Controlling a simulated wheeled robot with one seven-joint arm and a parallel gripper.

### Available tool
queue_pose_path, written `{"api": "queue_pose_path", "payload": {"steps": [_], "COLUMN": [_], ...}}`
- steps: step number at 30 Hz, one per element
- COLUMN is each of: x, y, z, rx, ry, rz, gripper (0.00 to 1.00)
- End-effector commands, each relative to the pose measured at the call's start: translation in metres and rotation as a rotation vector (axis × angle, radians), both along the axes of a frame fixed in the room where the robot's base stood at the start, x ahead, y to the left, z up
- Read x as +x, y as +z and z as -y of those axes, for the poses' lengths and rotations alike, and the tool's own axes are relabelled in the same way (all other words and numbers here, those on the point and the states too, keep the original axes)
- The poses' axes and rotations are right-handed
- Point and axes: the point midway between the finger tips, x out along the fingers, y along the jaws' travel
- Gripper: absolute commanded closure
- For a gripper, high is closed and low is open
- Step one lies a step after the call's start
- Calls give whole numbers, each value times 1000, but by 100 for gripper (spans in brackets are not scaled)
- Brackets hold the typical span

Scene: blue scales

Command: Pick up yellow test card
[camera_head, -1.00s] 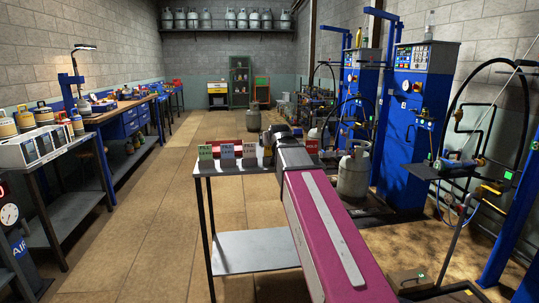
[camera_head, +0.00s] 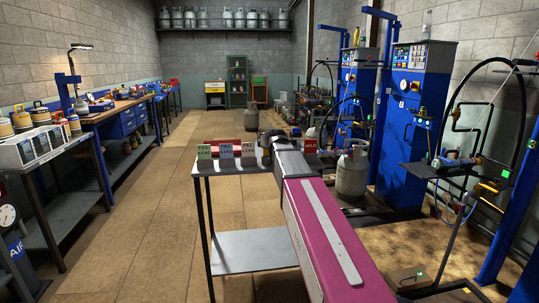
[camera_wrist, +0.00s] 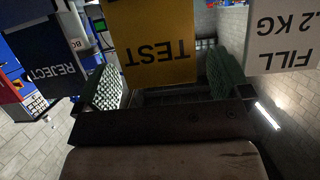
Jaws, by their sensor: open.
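The yellow test card (camera_wrist: 150,42) hangs large in the upper middle of the wrist view, with "TEST" upside down on it. My gripper (camera_wrist: 166,84) is open, with one green-padded finger on each side of the card's lower edge in the picture. I cannot tell how deep the card is between the fingers. No grip on it shows. In the head view the yellow card is hidden behind my arm, which reaches over the small table (camera_head: 238,168).
In the wrist view, a dark "REJECT" card (camera_wrist: 45,62) is left of the yellow card and a white "FILL" card (camera_wrist: 287,38) is right. In the head view, a green card (camera_head: 204,152) and a red card (camera_head: 311,146) stand on the table. A gas cylinder (camera_head: 352,172) stands behind it.

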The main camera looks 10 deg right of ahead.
Motion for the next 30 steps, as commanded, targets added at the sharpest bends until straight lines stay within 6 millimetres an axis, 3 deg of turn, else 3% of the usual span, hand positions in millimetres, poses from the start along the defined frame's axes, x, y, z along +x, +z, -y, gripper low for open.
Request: {"api": "queue_pose_path", "payload": {"steps": [3,11,15,16,30], "x": [16,16,16,16,16], "y": [-5,-6,-6,-6,1], "z": [0,-1,-1,-1,-1], "rx": [0,0,0,0,0], "ry": [0,1,1,1,1], "rz": [0,0,0,0,2], "gripper": [4,7,53,57,57]}}
